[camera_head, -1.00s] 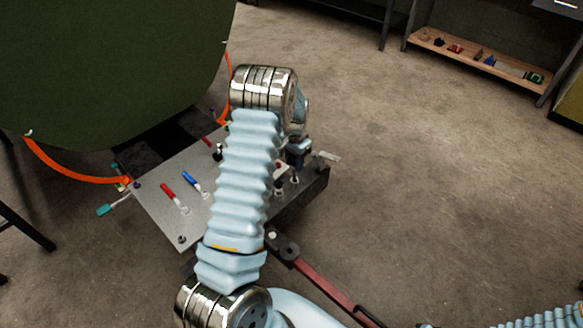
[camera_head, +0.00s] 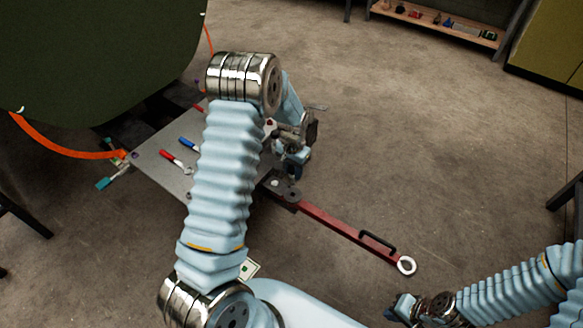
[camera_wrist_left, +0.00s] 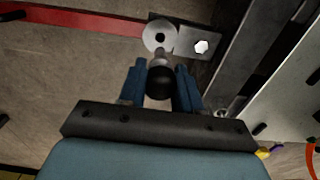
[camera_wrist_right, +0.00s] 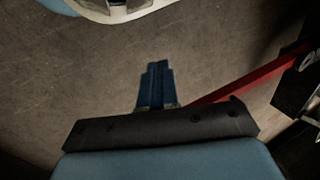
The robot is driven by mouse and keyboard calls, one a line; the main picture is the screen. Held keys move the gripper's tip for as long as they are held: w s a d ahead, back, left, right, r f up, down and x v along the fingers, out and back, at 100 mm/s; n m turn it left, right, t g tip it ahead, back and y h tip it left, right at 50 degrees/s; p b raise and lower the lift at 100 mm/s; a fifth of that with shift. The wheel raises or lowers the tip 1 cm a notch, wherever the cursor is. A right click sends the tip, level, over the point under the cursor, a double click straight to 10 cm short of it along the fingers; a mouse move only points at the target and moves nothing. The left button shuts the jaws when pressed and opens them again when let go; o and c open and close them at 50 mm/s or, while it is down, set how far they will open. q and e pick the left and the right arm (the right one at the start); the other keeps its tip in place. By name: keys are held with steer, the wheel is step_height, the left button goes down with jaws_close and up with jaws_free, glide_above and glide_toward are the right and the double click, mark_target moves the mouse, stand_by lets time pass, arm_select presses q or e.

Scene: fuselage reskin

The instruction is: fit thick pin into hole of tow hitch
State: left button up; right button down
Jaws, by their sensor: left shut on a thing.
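My left gripper (camera_wrist_left: 160,80) is shut on the thick pin, whose black ball knob (camera_wrist_left: 160,84) sits between the blue fingers in the left wrist view. The pin's grey shank (camera_wrist_left: 158,56) points up the picture toward the round grey eye (camera_wrist_left: 152,30) of the red tow bar. The eye lies at the grey tow hitch (camera_wrist_left: 188,36); whether the pin tip touches it cannot be told. In the head view my left gripper (camera_head: 292,163) is just above the hitch area (camera_head: 277,188). My right gripper (camera_wrist_right: 156,83) is shut and empty, away from the hitch.
The red tow bar (camera_head: 335,225) runs right from the hitch to a white ring (camera_head: 406,265). A grey cart top (camera_head: 160,165) with red and blue handles stands left, beside a large green body (camera_head: 90,50) and orange hose (camera_head: 60,148).

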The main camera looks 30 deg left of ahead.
mark_target(293, 179)
arm_select(q)
steer(key=shift+f+b, duration=1)
steer(key=shift+f, duration=0.15)
steer(key=shift+f+b, duration=1)
steer(key=shift+f, duration=0.35)
steer(key=o, duration=0.5)
steer(key=c, duration=0.5)
